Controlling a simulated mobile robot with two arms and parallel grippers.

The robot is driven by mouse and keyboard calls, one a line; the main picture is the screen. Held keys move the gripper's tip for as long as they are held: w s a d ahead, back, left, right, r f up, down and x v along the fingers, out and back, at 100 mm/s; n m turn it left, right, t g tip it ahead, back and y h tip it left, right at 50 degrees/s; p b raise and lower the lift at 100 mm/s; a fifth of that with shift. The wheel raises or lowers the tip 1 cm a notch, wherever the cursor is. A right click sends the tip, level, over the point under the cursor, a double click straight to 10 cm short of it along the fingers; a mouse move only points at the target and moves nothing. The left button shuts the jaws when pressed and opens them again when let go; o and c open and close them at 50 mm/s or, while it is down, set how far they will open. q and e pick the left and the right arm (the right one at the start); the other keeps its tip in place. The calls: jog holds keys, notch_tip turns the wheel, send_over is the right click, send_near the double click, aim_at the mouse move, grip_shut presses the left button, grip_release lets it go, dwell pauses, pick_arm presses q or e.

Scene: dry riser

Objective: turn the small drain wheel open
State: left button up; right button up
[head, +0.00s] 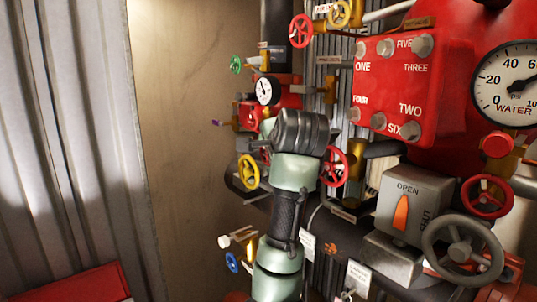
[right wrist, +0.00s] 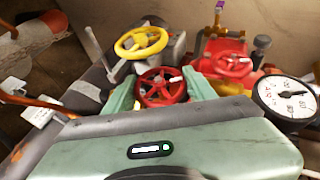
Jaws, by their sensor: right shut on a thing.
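A small red wheel (right wrist: 161,86) sits between the pale green fingers of my right gripper (right wrist: 163,92) in the right wrist view. The gripper is shut on this wheel. In the head view my right gripper (head: 262,142) reaches in among the valves on the left of the pipework, and the dark wrist hides most of that red wheel. I cannot read a label that names it as the drain wheel. My left gripper is not in view.
A yellow wheel (head: 248,172) is close beside my gripper. Another red wheel (right wrist: 233,64) and a small gauge (head: 265,90) are near it. A red wheel (head: 334,166) stands right of my wrist. A blue wheel (head: 231,262) is lower. The bare wall at left is clear.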

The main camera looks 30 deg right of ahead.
jog(key=o, duration=1.4)
jog(key=shift+s, duration=0.1)
jog(key=shift+s+a+r+b, duration=0.15)
jog(key=shift+s+b, duration=0.2)
jog(key=shift+b, duration=0.05)
jog(key=v, duration=0.7)
jog(key=shift+b, duration=0.4)
jog(key=shift+w, duration=0.1)
